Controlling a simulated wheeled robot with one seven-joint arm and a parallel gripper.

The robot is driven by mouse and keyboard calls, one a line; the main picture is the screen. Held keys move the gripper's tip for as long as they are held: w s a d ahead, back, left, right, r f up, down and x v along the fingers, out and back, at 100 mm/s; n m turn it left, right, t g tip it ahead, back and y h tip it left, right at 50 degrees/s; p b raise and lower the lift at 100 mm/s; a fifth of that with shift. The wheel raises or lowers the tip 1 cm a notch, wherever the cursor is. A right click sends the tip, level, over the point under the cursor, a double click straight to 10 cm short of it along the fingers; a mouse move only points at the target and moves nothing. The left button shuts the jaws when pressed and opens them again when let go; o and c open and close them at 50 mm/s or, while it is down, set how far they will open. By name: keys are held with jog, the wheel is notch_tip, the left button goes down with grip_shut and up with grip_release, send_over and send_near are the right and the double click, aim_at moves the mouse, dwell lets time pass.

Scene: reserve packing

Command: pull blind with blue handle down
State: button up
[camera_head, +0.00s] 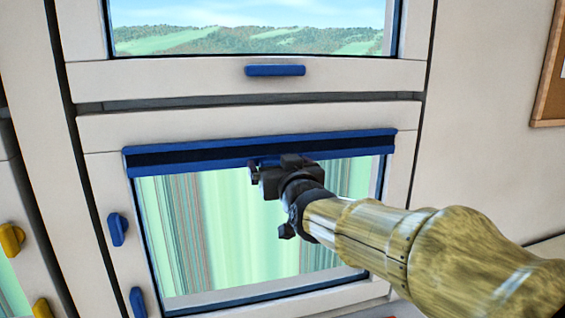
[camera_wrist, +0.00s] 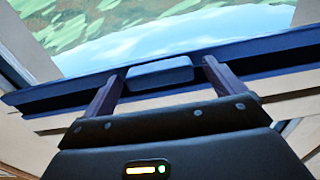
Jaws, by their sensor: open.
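The blind's blue bar (camera_head: 200,154), with a dark strip along it, lies across the top of the lower window. In the wrist view the same bar (camera_wrist: 62,90) carries a blue block-shaped handle (camera_wrist: 160,72). My gripper (camera_head: 272,166) is in front of the bar, slightly right of its middle, and hides the handle in the head view. In the wrist view my gripper (camera_wrist: 165,74) is open, with one finger on each side of the handle. Small gaps seem to show beside the handle; whether a finger touches it is unclear.
Another blue handle (camera_head: 275,70) sits on the upper window frame, above my gripper. Two blue latches (camera_head: 117,229) are on the left frame of the lower window. Yellow latches (camera_head: 11,238) show at far left. A cork board (camera_head: 552,75) hangs at right.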

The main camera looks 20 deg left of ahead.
jog(key=shift+s+r, duration=0.1)
jog(key=shift+r, duration=0.05)
jog(key=c, duration=1.4)
notch_tip(320, 180, down, 45)
jog(key=b, duration=4)
jog(key=shift+r+b, duration=0.15)
jog(key=shift+b, duration=0.2)
jog(key=o, duration=1.4)
jog(key=shift+d, duration=0.1)
jog(key=p+v, duration=0.1)
jog(key=v, duration=1.6)
jog(key=shift+p, duration=0.35)
